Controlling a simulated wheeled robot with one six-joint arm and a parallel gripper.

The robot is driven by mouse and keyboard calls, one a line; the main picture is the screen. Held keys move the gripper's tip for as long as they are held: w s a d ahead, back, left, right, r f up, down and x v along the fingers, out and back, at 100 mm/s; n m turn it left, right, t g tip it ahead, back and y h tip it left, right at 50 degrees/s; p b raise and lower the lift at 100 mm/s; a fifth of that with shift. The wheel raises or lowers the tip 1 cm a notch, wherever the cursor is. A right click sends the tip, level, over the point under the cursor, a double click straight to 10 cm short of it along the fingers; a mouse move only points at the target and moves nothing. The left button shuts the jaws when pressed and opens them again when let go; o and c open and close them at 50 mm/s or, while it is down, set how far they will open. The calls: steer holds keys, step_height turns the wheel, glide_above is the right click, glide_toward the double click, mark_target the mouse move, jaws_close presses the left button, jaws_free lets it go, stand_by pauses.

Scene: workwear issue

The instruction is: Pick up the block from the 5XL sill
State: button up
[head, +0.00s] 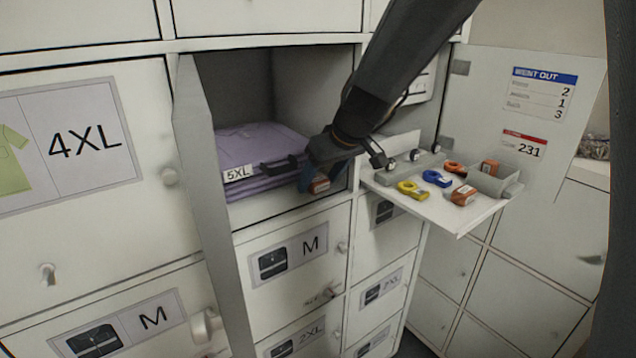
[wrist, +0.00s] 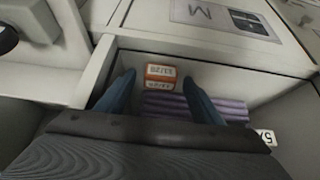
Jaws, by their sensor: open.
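The block (head: 319,185), orange-red with a white label, sits on the sill of the open 5XL compartment, just right of a stack of folded purple garments (head: 262,150). In the wrist view the block (wrist: 160,70) shows two labelled faces and lies between and just beyond the blue fingertips. My gripper (head: 322,175) reaches into the compartment with its fingers open around the block's place. In the wrist view my gripper (wrist: 158,80) has a finger on each side, with a gap to the block. The head view partly hides the block behind a finger.
An open compartment door (head: 205,170) stands at the left. At the right, a fold-down shelf (head: 440,212) holds yellow and blue tape measures, several orange blocks and a grey bin (head: 490,182). Closed lockers labelled M and 2XL lie below.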

steer(key=c, duration=1.1)
steer(key=shift+r+b, duration=0.2)
steer(key=shift+b, duration=0.1)
steer(key=shift+s+d+r, duration=0.1)
steer(key=shift+r, duration=0.1)
step_height(320, 180, up, 6)
steer(key=b, duration=0.2)
steer(key=s+d, duration=0.3)
steer(key=s, duration=0.2)
steer(key=s+d, duration=0.4)
steer(key=s, duration=0.2)
steer(key=s+d+p, duration=0.1)
steer(key=s+d, duration=0.3)
steer(key=s, duration=0.1)
steer(key=shift+s+r, duration=0.15)
steer(key=shift+s, duration=0.05)
